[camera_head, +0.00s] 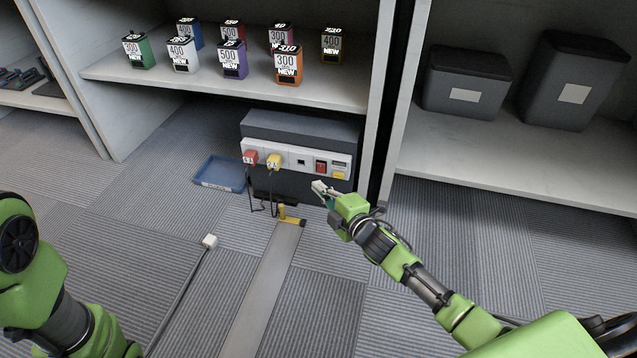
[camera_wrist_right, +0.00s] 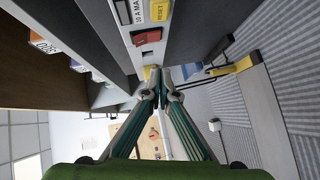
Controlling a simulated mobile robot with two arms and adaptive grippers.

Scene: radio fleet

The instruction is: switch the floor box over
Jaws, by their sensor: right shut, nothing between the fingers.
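The floor box (camera_head: 300,130) is a dark grey unit with a white front panel, standing on the carpet under the shelf. Its red rocker switch (camera_head: 321,167) is on the right part of the panel and also shows in the right wrist view (camera_wrist_right: 148,37). A yellow reset button (camera_wrist_right: 160,10) is beside it. A red plug (camera_head: 250,157) and a yellow plug (camera_head: 273,161) sit in the panel's left side. My right gripper (camera_head: 319,187) is shut and empty, in front of the panel and just below the switch, apparently apart from it. My left gripper is out of view.
A blue tray (camera_head: 221,186) lies left of the box. A cable cover strip (camera_head: 265,280) with a yellow end piece and a white socket on a cord (camera_head: 210,241) lie in front. Shelf uprights stand at the right.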

